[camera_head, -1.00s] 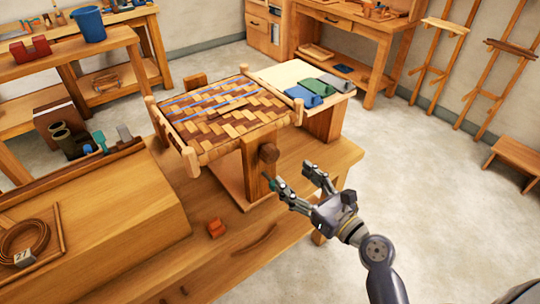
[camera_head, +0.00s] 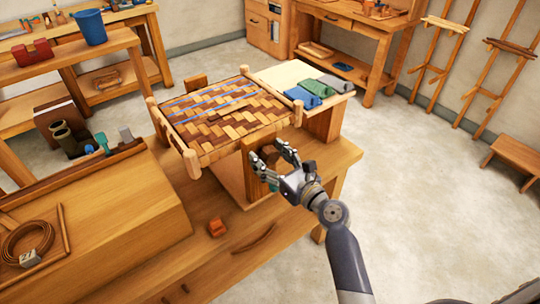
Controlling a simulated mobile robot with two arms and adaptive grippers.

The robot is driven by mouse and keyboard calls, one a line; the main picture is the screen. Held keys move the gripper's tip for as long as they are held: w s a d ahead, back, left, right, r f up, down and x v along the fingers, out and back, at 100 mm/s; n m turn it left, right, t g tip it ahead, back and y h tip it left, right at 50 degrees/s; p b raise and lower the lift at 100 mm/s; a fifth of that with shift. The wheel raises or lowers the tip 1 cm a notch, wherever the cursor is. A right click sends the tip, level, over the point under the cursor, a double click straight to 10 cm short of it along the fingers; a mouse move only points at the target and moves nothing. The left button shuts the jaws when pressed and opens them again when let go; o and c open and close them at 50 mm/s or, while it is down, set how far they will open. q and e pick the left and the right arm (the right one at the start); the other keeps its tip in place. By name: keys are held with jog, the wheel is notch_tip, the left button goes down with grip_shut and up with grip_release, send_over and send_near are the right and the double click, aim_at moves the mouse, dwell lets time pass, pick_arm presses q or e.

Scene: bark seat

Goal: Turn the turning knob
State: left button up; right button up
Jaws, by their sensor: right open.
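The turning knob (camera_head: 268,153) is a dark brown wooden piece on the front right post of the stand (camera_head: 228,179) under the woven bark seat (camera_head: 222,114). My right gripper (camera_head: 270,160) is at the knob, with its open fingers on either side of it as seen from here. The fingers and palm hide part of the knob. I cannot tell whether the fingers touch it. My left gripper is not in view.
A small orange block (camera_head: 217,227) lies on the workbench (camera_head: 290,220) in front of the stand. Blue, green and grey clamp-like pieces (camera_head: 318,88) sit on a pale board behind. The floor (camera_head: 430,200) to the right is clear.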

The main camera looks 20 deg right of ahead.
jog(key=c, duration=1.1)
